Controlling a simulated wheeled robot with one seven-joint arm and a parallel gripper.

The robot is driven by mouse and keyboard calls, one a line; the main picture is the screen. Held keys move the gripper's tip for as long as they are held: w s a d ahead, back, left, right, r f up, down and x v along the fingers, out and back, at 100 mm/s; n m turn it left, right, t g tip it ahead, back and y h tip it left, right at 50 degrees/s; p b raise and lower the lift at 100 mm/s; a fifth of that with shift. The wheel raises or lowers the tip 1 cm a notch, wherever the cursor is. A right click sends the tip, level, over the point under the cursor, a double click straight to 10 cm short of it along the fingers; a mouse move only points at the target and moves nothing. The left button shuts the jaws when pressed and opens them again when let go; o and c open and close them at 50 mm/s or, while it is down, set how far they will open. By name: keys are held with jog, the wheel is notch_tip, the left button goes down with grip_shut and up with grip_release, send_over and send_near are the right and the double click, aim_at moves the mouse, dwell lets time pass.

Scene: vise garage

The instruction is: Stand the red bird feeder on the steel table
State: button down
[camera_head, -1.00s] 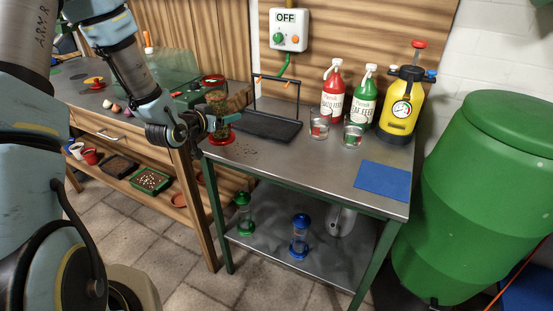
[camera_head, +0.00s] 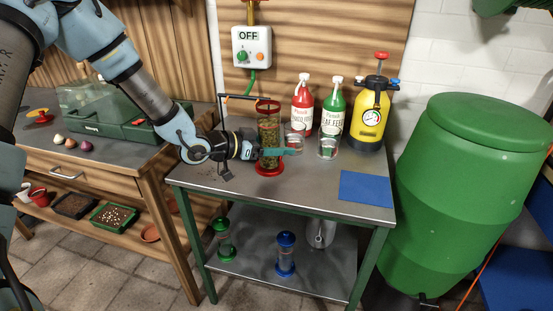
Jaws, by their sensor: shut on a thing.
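The red bird feeder (camera_head: 268,130) is a clear tube full of seed with a red rim on top and a red dish at its foot. It is upright over the left part of the steel table (camera_head: 315,193). Its dish is at the table top; I cannot tell whether it touches. My gripper (camera_head: 272,153) comes from the left and is shut around the middle of the tube.
Two glass jars (camera_head: 327,147), a red bottle (camera_head: 302,107), a green bottle (camera_head: 334,112) and a yellow sprayer (camera_head: 370,125) stand behind and to the right. A blue mat (camera_head: 366,188) lies front right. The front middle is clear. Green (camera_head: 223,240) and blue (camera_head: 285,255) feeders stand on the lower shelf.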

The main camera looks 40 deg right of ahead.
aim_at(278, 159)
jog(key=shift+f+p, duration=0.35)
jog(key=shift+f, duration=1.7)
jog(key=shift+f, duration=0.2)
grip_release()
jog(key=shift+r, duration=0.25)
jog(key=shift+w+a, duration=0.1)
jog(key=shift+a, duration=0.25)
jog(key=b+v, duration=0.2)
jog(key=v, duration=0.9)
jog(key=shift+a+b, duration=0.15)
jog(key=shift+b, duration=0.25)
